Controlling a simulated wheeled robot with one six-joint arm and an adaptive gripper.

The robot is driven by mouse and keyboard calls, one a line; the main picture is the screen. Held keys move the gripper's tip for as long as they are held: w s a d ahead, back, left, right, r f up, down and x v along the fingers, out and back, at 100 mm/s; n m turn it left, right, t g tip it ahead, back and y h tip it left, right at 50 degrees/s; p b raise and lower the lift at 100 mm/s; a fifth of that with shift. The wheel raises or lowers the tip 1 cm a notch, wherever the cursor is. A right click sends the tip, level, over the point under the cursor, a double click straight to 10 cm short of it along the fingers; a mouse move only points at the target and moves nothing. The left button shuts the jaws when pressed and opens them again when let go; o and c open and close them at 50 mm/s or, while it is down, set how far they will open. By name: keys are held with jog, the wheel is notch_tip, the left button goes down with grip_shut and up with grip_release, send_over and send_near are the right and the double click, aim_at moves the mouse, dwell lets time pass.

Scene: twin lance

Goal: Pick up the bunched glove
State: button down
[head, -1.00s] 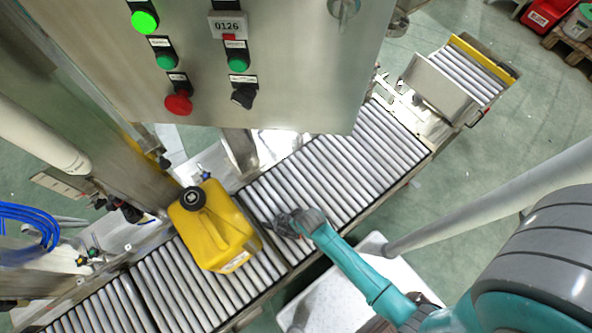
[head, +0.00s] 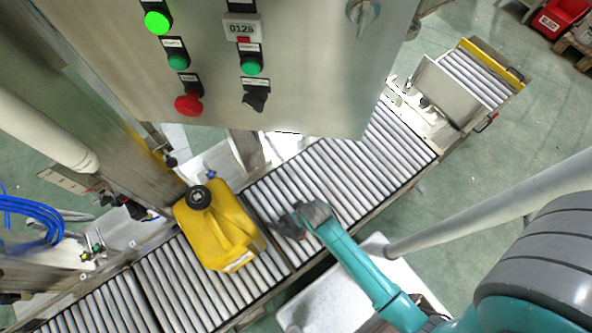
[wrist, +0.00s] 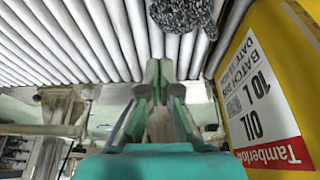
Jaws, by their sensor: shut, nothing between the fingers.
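The bunched glove (wrist: 182,14) is a dark grey, speckled knitted lump at the top edge of the wrist view, partly cut off. It lies on the conveyor rollers beyond my fingertips, slightly right of them, with a gap between. My gripper (wrist: 165,72) is shut and empty, its teal fingers close together. In the head view my gripper (head: 292,222) is over the rollers, right of the yellow canister. There I cannot tell the glove apart from the dark gripper parts.
A yellow oil canister (head: 217,228) stands on the conveyor close to my gripper; its labelled side (wrist: 262,95) fills the right of the wrist view. A steel control box (head: 250,60) overhangs the belt. Bare rollers (head: 350,165) run up to the right.

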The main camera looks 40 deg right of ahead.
notch_tip(320, 180, up, 2)
jog(key=g, duration=0.3)
send_over(286, 220)
jog(key=w+d, duration=0.2)
jog(key=w, duration=0.1)
notch_tip(286, 220, down, 3)
jog(key=w+a+r+g, duration=0.2)
jog(key=w+a+g, duration=0.1)
jog(key=w+g, duration=0.1)
jog(key=shift+n, duration=0.4)
jog(key=x, duration=0.9)
jog(key=shift+w+d+f, duration=0.2)
jog(key=shift+d, duration=0.1)
jog(key=shift+s+f, duration=0.2)
jog(key=shift+s, duration=0.1)
jog(key=shift+s+d+r, duration=0.1)
jog(key=shift+s+d, duration=0.05)
jog(key=shift+s, duration=1.55)
jog(key=s, duration=0.7)
jog(key=s+d, duration=0.1)
jog(key=s, duration=0.3)
jog(key=shift+s, duration=0.3)
